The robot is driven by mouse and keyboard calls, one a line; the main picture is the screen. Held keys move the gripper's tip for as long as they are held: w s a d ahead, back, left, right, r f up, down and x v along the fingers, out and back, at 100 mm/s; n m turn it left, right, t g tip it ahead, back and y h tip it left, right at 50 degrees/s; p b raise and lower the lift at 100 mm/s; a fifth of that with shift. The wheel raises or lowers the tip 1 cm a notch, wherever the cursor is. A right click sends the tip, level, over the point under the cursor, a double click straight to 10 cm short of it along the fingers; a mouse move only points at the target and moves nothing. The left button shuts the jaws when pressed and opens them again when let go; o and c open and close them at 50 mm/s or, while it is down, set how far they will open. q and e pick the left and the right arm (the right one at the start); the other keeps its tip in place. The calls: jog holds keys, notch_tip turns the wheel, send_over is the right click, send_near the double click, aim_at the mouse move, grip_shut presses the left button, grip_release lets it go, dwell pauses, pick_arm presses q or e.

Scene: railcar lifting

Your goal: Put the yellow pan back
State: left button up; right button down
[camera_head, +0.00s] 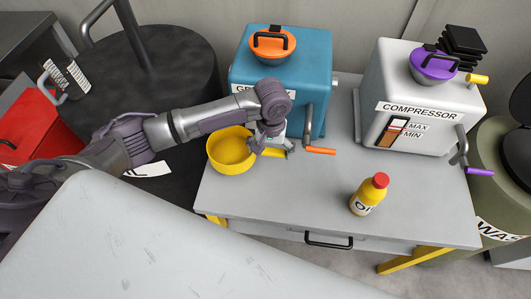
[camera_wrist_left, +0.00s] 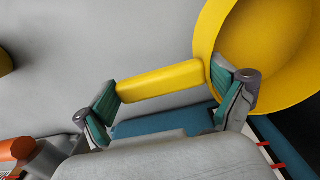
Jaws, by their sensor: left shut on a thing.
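The yellow pan (camera_head: 229,152) is at the left end of the grey table, partly past its edge, with its open top up. I cannot tell whether it touches the table. Its handle (camera_head: 273,153) points right. My left gripper (camera_head: 277,146) reaches in from the left, over the pan, and is shut on the handle. In the left wrist view the handle (camera_wrist_left: 160,81) lies between the two fingers of my left gripper (camera_wrist_left: 168,103), and the pan bowl (camera_wrist_left: 275,50) is at the upper right. My right gripper is not in view.
A blue generator (camera_head: 283,75) with an orange pan (camera_head: 271,43) stands behind. A white compressor (camera_head: 395,80) carries a purple pan (camera_head: 432,66). An oil bottle (camera_head: 369,195) stands front right on the grey table (camera_head: 290,190); the table's middle is clear. A red container (camera_head: 30,125) is at left.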

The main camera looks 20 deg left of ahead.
pick_arm(q)
jog(key=shift+f, duration=2)
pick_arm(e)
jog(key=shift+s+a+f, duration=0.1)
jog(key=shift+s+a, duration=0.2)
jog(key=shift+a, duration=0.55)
pick_arm(q)
jog(key=o, duration=1)
jog(key=shift+f, duration=0.1)
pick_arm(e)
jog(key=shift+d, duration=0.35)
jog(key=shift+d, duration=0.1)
